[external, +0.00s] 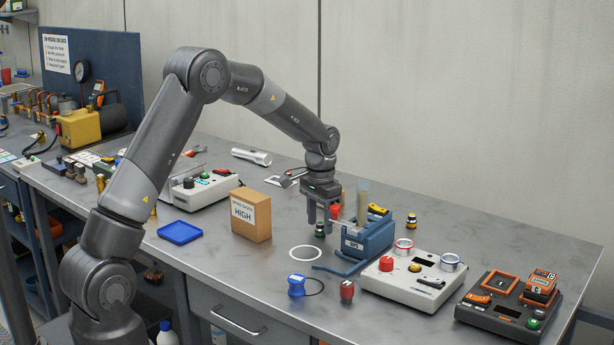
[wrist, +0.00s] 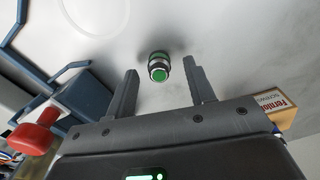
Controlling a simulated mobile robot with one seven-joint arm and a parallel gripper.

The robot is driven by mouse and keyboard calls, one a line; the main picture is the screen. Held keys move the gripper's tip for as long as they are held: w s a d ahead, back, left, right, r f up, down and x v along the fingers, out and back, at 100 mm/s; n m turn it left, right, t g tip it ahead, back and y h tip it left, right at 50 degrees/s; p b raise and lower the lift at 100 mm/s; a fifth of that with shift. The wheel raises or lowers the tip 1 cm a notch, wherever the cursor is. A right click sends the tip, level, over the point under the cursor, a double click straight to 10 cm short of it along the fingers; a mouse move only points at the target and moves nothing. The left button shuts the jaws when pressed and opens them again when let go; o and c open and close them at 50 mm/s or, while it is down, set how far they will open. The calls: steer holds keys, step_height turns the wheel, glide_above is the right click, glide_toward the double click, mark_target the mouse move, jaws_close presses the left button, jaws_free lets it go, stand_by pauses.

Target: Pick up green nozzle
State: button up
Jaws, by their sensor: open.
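The green nozzle (wrist: 158,67) is a small dark and silver cylinder with a green end and a green band. In the wrist view it shows between and just beyond my two open fingers, touching neither as far as I can see. In the external view the nozzle (external: 320,229) is small, low on the table beneath my gripper. My gripper (external: 322,221) points down over the table with its fingers apart and nothing held; its fingers also show in the wrist view (wrist: 160,88).
A blue holder (external: 368,238) with a red-topped item stands close to the right of my gripper. A cardboard box (external: 251,214) stands to the left. A white ring (external: 306,252) lies in front. A grey control box (external: 413,279) is farther right. Bare table lies around the blue tray (external: 180,232).

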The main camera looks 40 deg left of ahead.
steer(key=shift+f, duration=0.75)
jaws_close()
